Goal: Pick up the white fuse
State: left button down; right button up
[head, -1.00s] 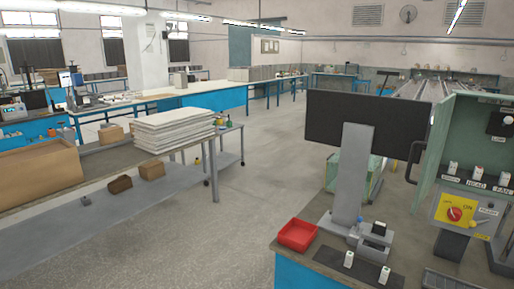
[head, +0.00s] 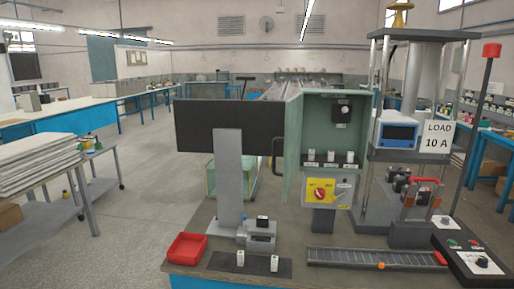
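Two small white block-shaped pieces that look like fuses stand upright and apart on a dark mat (head: 256,266) at the front of the workbench: a left one (head: 240,259) and a right one (head: 274,263). Several similar white pieces (head: 330,157) sit in a row inside the open green box (head: 338,115) above the bench. Their markings are too small to read. Neither of my grippers shows in the head view.
A red tray (head: 187,249) lies left of the mat. A grey device (head: 261,236) stands just behind the mat, and a dark monitor (head: 205,125) rises behind. A slotted grey strip (head: 350,257) and a control box (head: 478,262) lie to the right.

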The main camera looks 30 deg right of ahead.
aim_at(330, 156)
jog(key=i+z, duration=0.1)
jog(key=z, duration=0.75)
jog(key=i+j+z, duration=0.1)
jog(key=z, duration=0.35)
jog(key=i+j+z, duration=0.4)
jog(key=j, duration=0.2)
jog(key=i+j+z, duration=0.1)
jog(key=j+z, duration=0.15)
jog(key=i+j+z, duration=0.2)
jog(key=j, duration=0.2)
jog(key=i+j, duration=0.1)
jog(key=j, duration=0.25)
jog(key=i+j, duration=0.15)
jog(key=j, duration=0.2)
jog(key=i+l, duration=0.1)
jog(key=k+l+u, duration=0.1)
jog(key=k+u, duration=0.4)
jog(key=k, duration=0.05)
